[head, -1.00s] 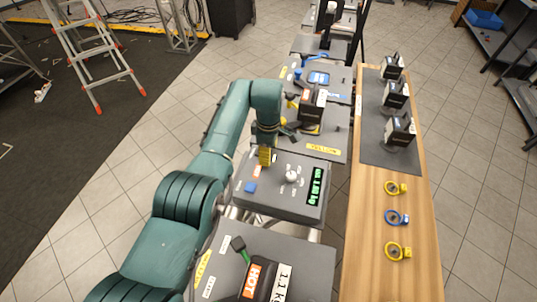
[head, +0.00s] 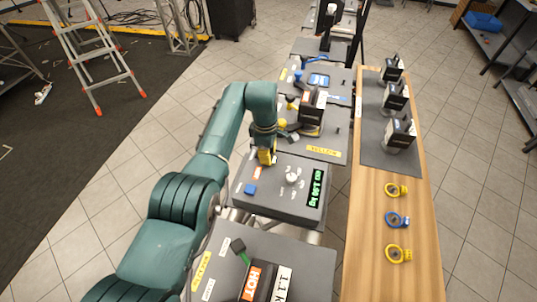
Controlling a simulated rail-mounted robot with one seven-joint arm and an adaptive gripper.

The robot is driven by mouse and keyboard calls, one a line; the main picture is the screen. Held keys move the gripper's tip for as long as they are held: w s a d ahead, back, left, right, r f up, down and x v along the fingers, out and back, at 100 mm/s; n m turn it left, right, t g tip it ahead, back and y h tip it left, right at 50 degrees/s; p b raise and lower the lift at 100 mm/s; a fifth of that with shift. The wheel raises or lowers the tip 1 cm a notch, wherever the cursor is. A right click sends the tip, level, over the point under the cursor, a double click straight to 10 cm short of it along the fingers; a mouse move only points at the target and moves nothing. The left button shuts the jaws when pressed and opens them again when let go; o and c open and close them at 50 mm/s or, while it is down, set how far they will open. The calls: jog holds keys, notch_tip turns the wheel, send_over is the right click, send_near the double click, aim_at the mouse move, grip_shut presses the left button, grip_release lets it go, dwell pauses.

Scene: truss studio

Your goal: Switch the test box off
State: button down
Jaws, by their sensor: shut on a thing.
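The test box (head: 283,210) is a dark grey, slightly sloping console in the middle of the head view. Its top carries a pale round knob (head: 291,178), a blue button (head: 249,189), an orange-and-white label (head: 257,173) and a lit green display (head: 315,188). My gripper (head: 267,160), with yellow showing at its end, points down at the back left of the box top, behind the label. It is shut on a small part there, apparently the box's switch, which the fingers hide. The switch position cannot be seen.
A panel with a black block marked HOT (head: 257,280) stands in front. A panel with a yellow label (head: 323,150) and a black block adjoins behind. The wooden bench (head: 375,240) at right holds black devices on a grey mat and yellow and blue rings.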

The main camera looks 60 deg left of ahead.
jog(key=shift+s+a+f+t+h+b, duration=0.2)
jog(key=shift+s+f+t+h+b, duration=0.15)
jog(key=shift+t+h+b, duration=0.65)
jog(key=shift+t+b, duration=0.4)
jog(key=shift+b, duration=0.5)
jog(key=shift+r+t+h+b, duration=0.3)
jog(key=shift+r+h+b, duration=0.05)
jog(key=shift+h, duration=0.15)
jog(key=c, duration=0.8)
grip_release()
jog(key=shift+r, duration=0.1)
jog(key=shift+o, duration=0.2)
jog(key=shift+w, duration=0.1)
jog(key=shift+r, duration=0.15)
